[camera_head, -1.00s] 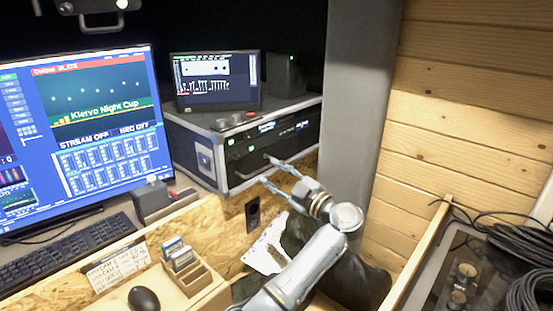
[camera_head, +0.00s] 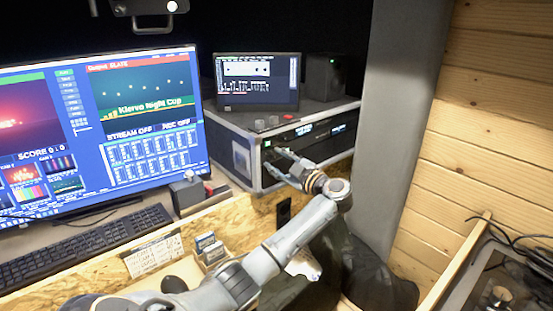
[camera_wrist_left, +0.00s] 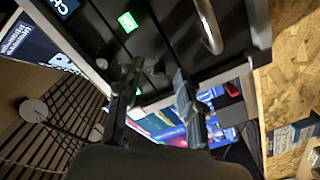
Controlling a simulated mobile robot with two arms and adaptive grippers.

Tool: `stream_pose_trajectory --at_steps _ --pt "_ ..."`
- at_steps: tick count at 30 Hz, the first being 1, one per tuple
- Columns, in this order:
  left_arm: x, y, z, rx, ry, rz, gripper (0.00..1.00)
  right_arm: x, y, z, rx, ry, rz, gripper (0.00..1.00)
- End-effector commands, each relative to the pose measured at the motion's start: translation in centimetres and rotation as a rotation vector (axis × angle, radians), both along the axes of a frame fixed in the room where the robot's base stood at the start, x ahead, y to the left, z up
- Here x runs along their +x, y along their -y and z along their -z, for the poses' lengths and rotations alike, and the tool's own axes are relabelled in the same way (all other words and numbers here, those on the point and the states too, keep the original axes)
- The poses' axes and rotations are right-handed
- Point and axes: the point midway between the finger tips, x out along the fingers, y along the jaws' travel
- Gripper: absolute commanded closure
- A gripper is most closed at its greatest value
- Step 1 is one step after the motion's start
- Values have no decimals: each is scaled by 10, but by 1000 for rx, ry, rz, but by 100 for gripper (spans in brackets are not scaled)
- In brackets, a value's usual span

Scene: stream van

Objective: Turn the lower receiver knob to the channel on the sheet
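The receivers (camera_head: 312,134) are dark rack units in the front of a silver-edged case. Their small lit displays are too small to read in the head view. My left gripper (camera_head: 273,160) is at the lower left of that front, its two fingers apart. In the left wrist view the gripper (camera_wrist_left: 158,80) is open before the dark panel, which carries a green display (camera_wrist_left: 127,22) and a blue one (camera_wrist_left: 63,6). Small round knob-like parts lie near the fingertips; I cannot tell whether they touch. A sheet (camera_head: 153,254) with handwriting lies on the desk, unreadable here. My right gripper is not in view.
A metal handle (camera_wrist_left: 209,28) sticks out of the panel beside the fingers. A monitor (camera_head: 258,80) stands on the case. A large screen (camera_head: 150,95), keyboard (camera_head: 85,245) and small button box (camera_head: 187,193) are at left. A wooden wall closes the right.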

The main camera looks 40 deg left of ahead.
Motion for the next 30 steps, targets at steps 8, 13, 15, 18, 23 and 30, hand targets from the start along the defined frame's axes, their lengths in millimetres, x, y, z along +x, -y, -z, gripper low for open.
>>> stream_pose_trajectory --at_steps 8,13,15,18,23,30 --pt "1 -7 0 0 1 0 63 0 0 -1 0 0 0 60" --pt "1 -7 0 0 1 0 73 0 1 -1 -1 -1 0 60" --pt "1 -7 0 0 1 0 87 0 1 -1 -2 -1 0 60" --pt "1 -7 0 0 1 0 100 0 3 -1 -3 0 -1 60" --pt "1 -7 0 0 2 0 100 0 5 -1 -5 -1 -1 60" --pt "1 -6 1 -7 55 1 100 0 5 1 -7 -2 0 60"
